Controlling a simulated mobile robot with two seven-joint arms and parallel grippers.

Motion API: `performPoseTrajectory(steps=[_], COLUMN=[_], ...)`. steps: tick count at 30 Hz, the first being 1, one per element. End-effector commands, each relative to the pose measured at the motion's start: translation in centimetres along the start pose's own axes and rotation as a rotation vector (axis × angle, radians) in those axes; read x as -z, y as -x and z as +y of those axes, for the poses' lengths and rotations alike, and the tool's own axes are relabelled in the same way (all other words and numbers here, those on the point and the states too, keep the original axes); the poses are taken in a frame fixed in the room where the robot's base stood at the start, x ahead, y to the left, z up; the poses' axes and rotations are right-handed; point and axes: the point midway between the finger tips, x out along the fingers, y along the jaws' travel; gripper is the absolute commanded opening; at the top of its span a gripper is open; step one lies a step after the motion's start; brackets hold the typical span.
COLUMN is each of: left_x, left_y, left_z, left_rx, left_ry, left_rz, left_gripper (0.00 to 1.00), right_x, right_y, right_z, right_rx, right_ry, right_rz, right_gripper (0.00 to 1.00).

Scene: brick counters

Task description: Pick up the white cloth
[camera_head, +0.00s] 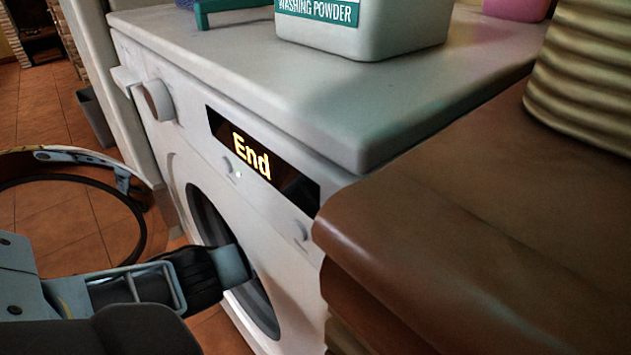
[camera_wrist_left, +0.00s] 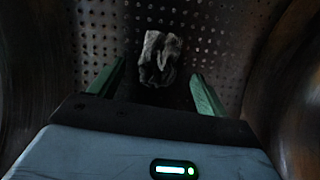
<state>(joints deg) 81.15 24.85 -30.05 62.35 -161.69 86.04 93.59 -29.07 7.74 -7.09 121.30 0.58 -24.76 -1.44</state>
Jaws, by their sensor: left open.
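The white cloth (camera_wrist_left: 158,60) shows in the left wrist view as a crumpled greyish piece inside the dark perforated drum (camera_wrist_left: 215,35). My left gripper (camera_wrist_left: 155,82) is open, its two green fingers apart, with the cloth just beyond and between the fingertips. I cannot tell whether they touch it. In the head view my left arm (camera_head: 205,275) reaches into the round opening of the white washing machine (camera_head: 185,125), so the fingers and the cloth are hidden there. My right gripper is in neither view.
The machine's round door (camera_head: 140,215) stands open at the left, near my arm. The display (camera_head: 262,160) reads "End". A washing powder box (camera_head: 375,35) stands on top. A brown counter (camera_head: 480,190) with a ribbed container (camera_head: 585,75) is close at the right.

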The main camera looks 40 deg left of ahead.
Motion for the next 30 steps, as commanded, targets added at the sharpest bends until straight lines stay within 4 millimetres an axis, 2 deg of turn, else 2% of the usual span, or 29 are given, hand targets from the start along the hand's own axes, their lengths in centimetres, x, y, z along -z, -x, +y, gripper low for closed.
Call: performPoseTrajectory(steps=[1,6,15,26,30], left_x=[0.1,0.0,-0.1,-0.1,-0.1], left_y=[-1.0,-3.1,-3.6,-3.6,-3.5], left_z=[0.1,0.1,0.1,0.1,0.1], left_rx=[-0.004,-0.003,-0.001,-0.001,-0.001], left_ry=[0.0,0.001,-0.001,0.0,0.0], left_rz=[0.001,0.002,0.001,0.001,0.001], left_gripper=[0.77,0.77,0.77,0.29,0.28], right_x=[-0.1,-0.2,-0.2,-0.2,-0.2], right_y=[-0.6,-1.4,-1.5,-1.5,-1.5], right_z=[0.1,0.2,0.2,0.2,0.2], right_rx=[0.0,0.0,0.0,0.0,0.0], right_ry=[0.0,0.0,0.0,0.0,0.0], right_rz=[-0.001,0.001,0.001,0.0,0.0], right_gripper=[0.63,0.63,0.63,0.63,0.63])
